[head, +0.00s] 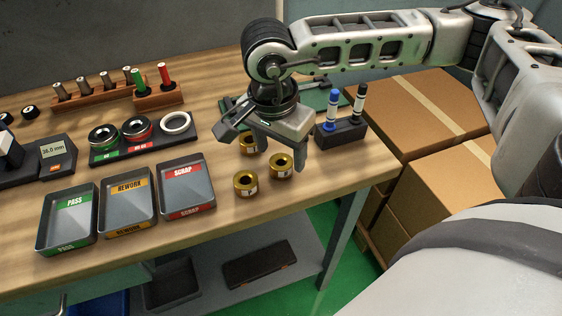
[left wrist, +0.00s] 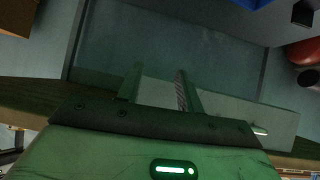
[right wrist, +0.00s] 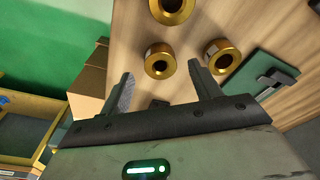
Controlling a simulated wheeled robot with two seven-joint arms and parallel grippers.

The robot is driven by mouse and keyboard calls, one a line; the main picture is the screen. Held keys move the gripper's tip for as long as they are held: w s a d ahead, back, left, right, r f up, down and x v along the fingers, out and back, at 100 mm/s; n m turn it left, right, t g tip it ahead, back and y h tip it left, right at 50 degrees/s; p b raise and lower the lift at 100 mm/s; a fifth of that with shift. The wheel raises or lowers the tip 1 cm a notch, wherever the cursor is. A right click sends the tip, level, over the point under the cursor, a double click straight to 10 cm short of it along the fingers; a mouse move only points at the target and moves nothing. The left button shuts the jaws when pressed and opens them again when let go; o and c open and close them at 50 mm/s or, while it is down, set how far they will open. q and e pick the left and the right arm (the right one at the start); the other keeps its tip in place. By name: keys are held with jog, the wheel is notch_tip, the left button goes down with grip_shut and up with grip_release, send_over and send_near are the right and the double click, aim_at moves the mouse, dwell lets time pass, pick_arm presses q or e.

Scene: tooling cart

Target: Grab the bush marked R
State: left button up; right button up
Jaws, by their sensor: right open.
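Three brass ring-shaped bushes stand on the wooden bench top in the head view: a rear one (head: 249,143), a right one (head: 281,166) and a front one (head: 245,185). Each has a small white label, but the letters are too small to read. My right gripper (head: 261,152) is open and empty above them, its arm partly covering the rear bush. The right wrist view shows all three bushes, one (right wrist: 159,62) appearing between the open fingertips (right wrist: 161,72), beyond them. My left gripper (left wrist: 159,70) shows only in the left wrist view, open and empty.
PASS (head: 67,220), REWORK (head: 128,199) and SCRAP (head: 187,187) trays lie left of the bushes. A marker holder (head: 341,133) stands close on the right, near the bench edge. Ring gauges and a plug rack (head: 104,90) are farther back. Cardboard boxes (head: 425,115) stand right of the bench.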

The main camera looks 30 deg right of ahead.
jog(key=shift+d+f, duration=0.15)
jog(key=shift+f, duration=1.1)
jog(key=shift+w, duration=0.1)
jog(key=c, duration=1.3)
jog(key=shift+o, duration=0.2)
